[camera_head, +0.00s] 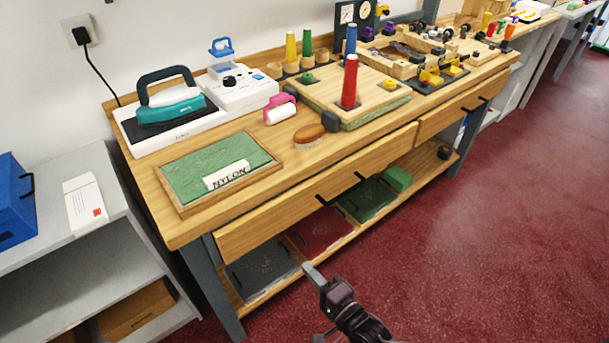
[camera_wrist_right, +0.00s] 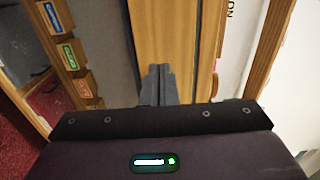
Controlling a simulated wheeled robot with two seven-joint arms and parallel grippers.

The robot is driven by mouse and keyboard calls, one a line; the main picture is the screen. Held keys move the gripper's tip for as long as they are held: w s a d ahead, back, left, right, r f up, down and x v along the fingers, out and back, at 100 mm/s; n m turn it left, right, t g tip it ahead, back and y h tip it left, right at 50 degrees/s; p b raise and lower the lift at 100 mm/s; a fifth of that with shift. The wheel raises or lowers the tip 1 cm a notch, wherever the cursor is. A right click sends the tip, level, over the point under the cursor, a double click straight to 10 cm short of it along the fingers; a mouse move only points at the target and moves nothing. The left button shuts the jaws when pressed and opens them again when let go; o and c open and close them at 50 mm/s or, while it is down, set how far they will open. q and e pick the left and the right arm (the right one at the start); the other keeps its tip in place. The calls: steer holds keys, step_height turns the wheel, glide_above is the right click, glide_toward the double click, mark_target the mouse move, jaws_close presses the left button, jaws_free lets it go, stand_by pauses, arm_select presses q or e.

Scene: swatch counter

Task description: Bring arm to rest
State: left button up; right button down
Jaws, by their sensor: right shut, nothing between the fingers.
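My right gripper (camera_head: 312,272) is in the head view at bottom centre, in front of the wooden counter (camera_head: 172,228) and below its top. Its fingers are closed together with nothing between them. In the right wrist view the closed fingertips of the right gripper (camera_wrist_right: 158,72) point toward a wooden surface and hold nothing. Part of my right arm runs down to the bottom edge of the head view. My left gripper is not in view.
A lower shelf with a grey tray (camera_head: 262,270), a red tray (camera_head: 320,232) and a green tray (camera_head: 366,200) lies close behind the gripper. Drawer handles (camera_head: 324,198) stick out from the counter front. The red floor (camera_head: 500,240) to the right is clear.

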steer(key=s+d+f+n+g+h, duration=0.25)
steer(key=s+f, duration=0.25)
steer(key=f, duration=0.4)
steer(key=s+d+f+n+g+h, duration=0.2)
steer(key=s+d+f, duration=0.2)
steer(key=f, duration=0.6)
steer(key=s+d+f+n+g+h, duration=0.25)
steer(key=s+f, duration=0.25)
steer(key=f, duration=0.4)
steer(key=s+d+f+n+g+h, duration=0.1)
steer(key=s+d+f+n+g, duration=0.1)
steer(key=s, duration=0.5)
steer(key=s+d+f+n+g+h+p, duration=0.1)
steer(key=s+d+f+n+g, duration=0.1)
steer(key=s+d+f, duration=0.3)
steer(key=s+d+f+n+g+h, duration=0.1)
steer(key=s+d+f, duration=0.3)
steer(key=s, duration=0.5)
steer(key=shift+d+n+g+h, duration=0.4)
steer(key=shift+d+g+h, duration=0.1)
steer(key=shift+d, duration=0.35)
